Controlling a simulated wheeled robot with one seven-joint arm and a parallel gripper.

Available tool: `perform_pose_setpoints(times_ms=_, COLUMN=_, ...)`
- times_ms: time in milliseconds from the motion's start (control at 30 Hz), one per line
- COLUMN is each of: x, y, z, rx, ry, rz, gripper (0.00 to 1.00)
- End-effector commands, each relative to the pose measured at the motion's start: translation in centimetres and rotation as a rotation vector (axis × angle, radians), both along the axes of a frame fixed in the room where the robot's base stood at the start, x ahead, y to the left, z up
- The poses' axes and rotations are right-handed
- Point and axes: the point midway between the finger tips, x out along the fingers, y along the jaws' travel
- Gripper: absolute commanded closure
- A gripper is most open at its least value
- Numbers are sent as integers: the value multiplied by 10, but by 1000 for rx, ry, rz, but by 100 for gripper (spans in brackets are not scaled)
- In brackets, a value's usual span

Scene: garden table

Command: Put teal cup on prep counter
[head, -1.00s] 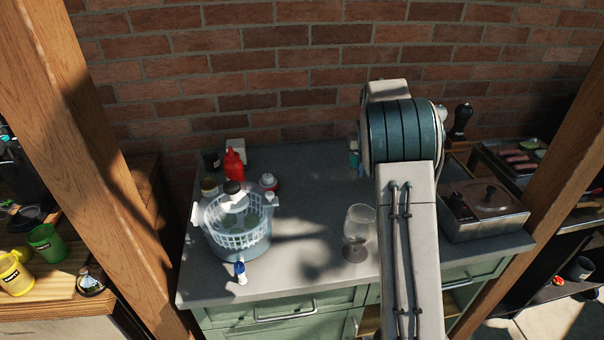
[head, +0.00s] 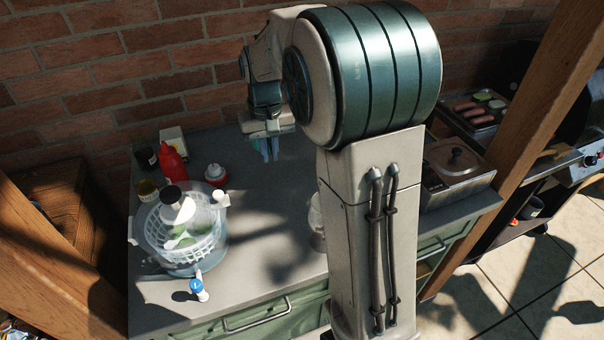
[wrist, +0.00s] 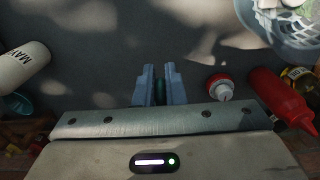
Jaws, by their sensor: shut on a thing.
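My gripper (head: 267,148) hangs over the back middle of the grey prep counter (head: 255,205), fingers pointing down. In the wrist view, the gripper (wrist: 159,72) is shut on a narrow dark teal thing, seemingly the teal cup (wrist: 159,92). Only a sliver of it shows between the fingers, so its shape and its gap to the counter cannot be told. In the head view I cannot tell the cup from the bluish fingers.
A metal box (head: 455,172) stands right. Counter between is clear.

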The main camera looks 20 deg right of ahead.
Motion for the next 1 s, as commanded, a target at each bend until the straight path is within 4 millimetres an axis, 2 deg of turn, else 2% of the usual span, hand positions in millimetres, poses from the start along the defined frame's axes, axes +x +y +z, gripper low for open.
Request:
perform_pose_setpoints(times_ms=33, x=-20, y=6, z=-1, rx=0, ry=-2, rz=3, gripper=100)
perform_pose_setpoints(times_ms=300, x=-119, y=31, z=-13, rx=-7, ry=-4, rz=14, gripper=100)
perform_pose_setpoints(times_ms=400, x=-146, y=35, z=-21, rx=-8, ry=-1, rz=17, gripper=100)
perform_pose_setpoints(times_ms=500, x=-164, y=36, z=-26, rx=-8, ry=-2, rz=19, gripper=100)
perform_pose_setpoints(times_ms=600, x=-173, y=37, z=-29, rx=-8, ry=-1, rz=20, gripper=100)
perform_pose_setpoints(times_ms=700, x=-171, y=36, z=-34, rx=-8, ry=3, rz=20, gripper=100)
perform_pose_setpoints(times_ms=1000, x=-129, y=24, z=-60, rx=-9, ry=5, rz=20, gripper=100)
